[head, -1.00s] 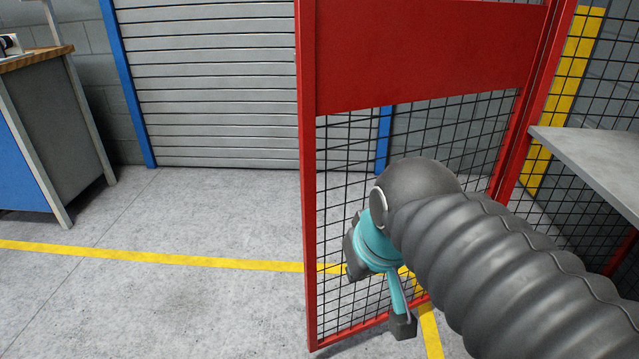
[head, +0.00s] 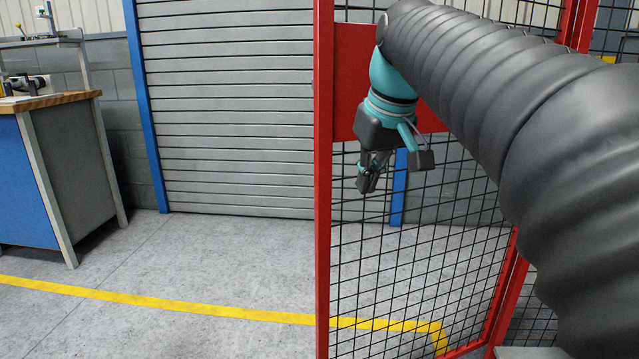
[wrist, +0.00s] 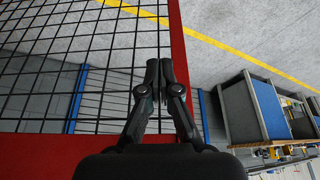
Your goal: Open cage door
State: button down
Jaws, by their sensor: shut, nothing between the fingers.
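The cage door is a red frame (head: 323,180) with black wire mesh (head: 420,260) and a red panel (head: 347,75). It stands swung out at an angle, with its free edge toward the left in the head view. My gripper (head: 366,186) points down in front of the mesh, below the panel. Its fingers are together and hold nothing. I cannot tell whether the fingertips touch the door. No handle shows clearly.
A workbench (head: 60,160) with a wooden top stands at the left. A grey roller shutter (head: 225,110) between blue posts is behind. A yellow line (head: 180,308) crosses the floor. The floor left of the door is clear.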

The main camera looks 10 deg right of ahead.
aim_at(351, 206)
jog(key=w+f, duration=0.1)
jog(key=f, duration=0.1)
jog(key=w+f+b, duration=0.1)
jog(key=w+f, duration=0.1)
jog(key=f, duration=0.1)
jog(key=w+a+f, duration=0.1)
jog(key=w+f, duration=0.1)
jog(key=shift+w+f, duration=0.2)
jog(key=shift+w+a, duration=0.1)
jog(key=shift+w, duration=0.65)
